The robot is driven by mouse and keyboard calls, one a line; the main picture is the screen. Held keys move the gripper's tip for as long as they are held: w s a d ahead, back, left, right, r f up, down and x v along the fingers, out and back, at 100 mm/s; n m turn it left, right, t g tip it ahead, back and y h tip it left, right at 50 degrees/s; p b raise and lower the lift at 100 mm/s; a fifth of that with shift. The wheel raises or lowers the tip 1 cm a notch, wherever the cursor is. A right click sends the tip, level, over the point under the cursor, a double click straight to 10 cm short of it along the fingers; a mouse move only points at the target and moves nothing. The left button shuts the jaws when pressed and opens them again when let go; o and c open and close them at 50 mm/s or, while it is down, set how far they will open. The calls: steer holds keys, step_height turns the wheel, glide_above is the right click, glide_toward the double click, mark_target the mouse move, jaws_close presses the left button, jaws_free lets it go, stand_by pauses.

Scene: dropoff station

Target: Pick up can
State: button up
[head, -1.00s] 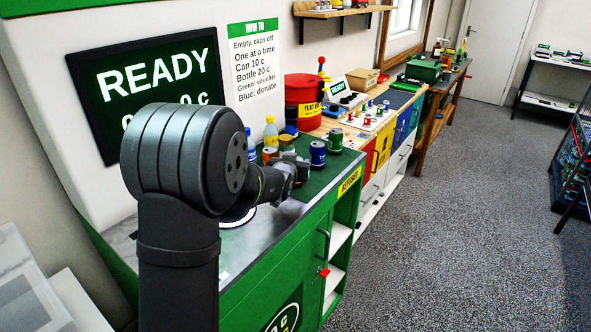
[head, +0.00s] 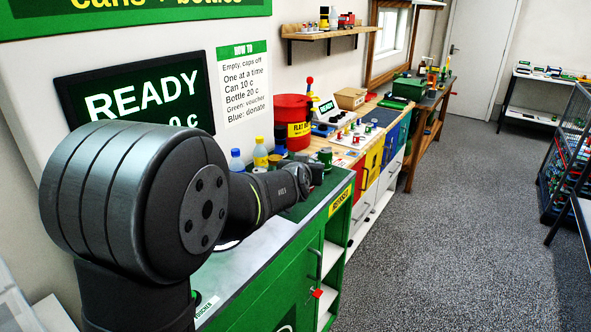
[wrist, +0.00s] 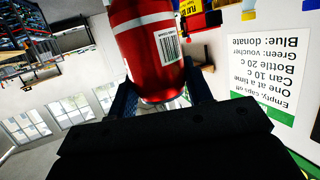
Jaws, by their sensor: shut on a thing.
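A red can (wrist: 148,45) with a white barcode label fills the top middle of the wrist view. My gripper (wrist: 162,95) is shut on it, with a dark blue finger on each side near its silver end.
A blue-capped bottle (head: 236,160) and a yellow bottle (head: 260,153) stand along the wall, left of my gripper. A red bin (head: 292,120) stands behind them. The counter (head: 262,250) has bare surface at its near end. A sign (wrist: 278,75) shows upside down in the wrist view.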

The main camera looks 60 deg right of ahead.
steer(key=shift+s+a+r, duration=0.1)
steer(key=shift+s+r, duration=0.35)
steer(key=shift+s, duration=0.25)
steer(key=shift+s+r, duration=0.45)
steer(key=shift+s, duration=0.3)
steer(key=shift+s+a+r, duration=0.1)
steer(key=shift+s+r, duration=0.35)
steer(key=shift+s, duration=0.25)
